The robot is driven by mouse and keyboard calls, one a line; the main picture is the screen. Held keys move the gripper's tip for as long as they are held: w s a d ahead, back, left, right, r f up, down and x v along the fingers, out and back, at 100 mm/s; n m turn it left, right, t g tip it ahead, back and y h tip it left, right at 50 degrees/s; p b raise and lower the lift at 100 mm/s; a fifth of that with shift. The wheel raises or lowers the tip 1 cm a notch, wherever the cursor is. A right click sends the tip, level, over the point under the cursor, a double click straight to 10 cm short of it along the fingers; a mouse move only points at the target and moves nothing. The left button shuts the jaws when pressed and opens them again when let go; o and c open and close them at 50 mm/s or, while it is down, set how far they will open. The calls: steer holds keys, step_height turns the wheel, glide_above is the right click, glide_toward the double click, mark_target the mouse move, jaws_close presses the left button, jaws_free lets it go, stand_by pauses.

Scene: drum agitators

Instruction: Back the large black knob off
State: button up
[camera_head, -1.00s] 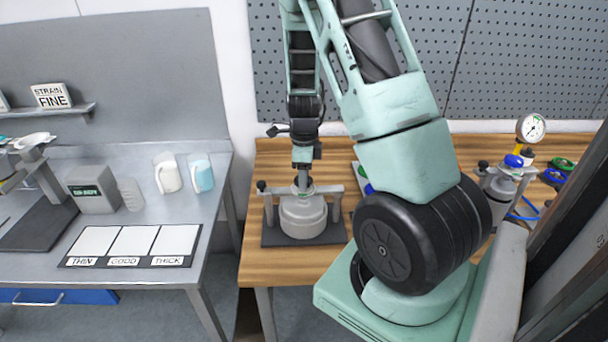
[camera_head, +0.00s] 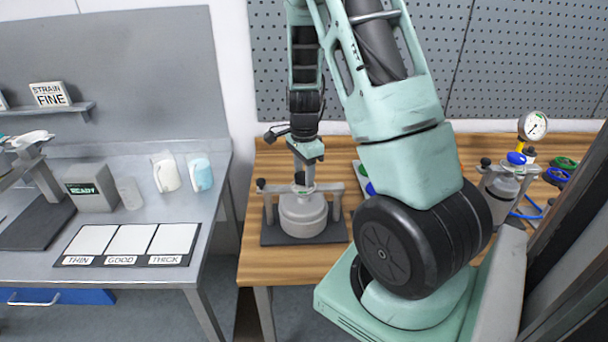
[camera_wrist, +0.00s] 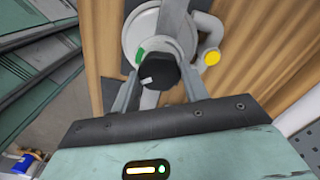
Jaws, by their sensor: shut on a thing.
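The large black knob (camera_wrist: 158,72) has a white mark and sits on top of a round grey pot (camera_head: 302,216), at the middle of its crossbar. My gripper (camera_wrist: 160,78) comes from above, and its two fingers are closed on either side of the knob. In the head view my gripper (camera_head: 304,172) partly hides the knob (camera_head: 299,178). A small green patch (camera_wrist: 140,57) shows beside the knob in the wrist view.
The pot stands on a dark mat (camera_head: 272,238) on the wooden bench. A smaller black knob (camera_head: 260,184) tops the left post. A second vessel (camera_head: 502,186) with a gauge (camera_head: 533,125) stands right. A grey table (camera_head: 200,236) with labelled panels is left.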

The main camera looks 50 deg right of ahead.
steer(key=n+b, duration=0.2)
steer(key=n, duration=0.5)
steer(key=shift+w+f, duration=0.1)
steer(key=n+b, duration=0.2)
steer(key=n, duration=0.4)
steer(key=shift+n, duration=0.4)
steer(key=n+b, duration=0.1)
steer(key=n, duration=0.5)
steer(key=shift+a, duration=0.1)
steer(key=n, duration=0.4)
steer(key=shift+a+n, duration=0.1)
steer(key=shift+n, duration=0.2)
steer(key=shift+n+p, duration=0.5)
steer(key=shift+n, duration=0.6)
steer(key=o, duration=1)
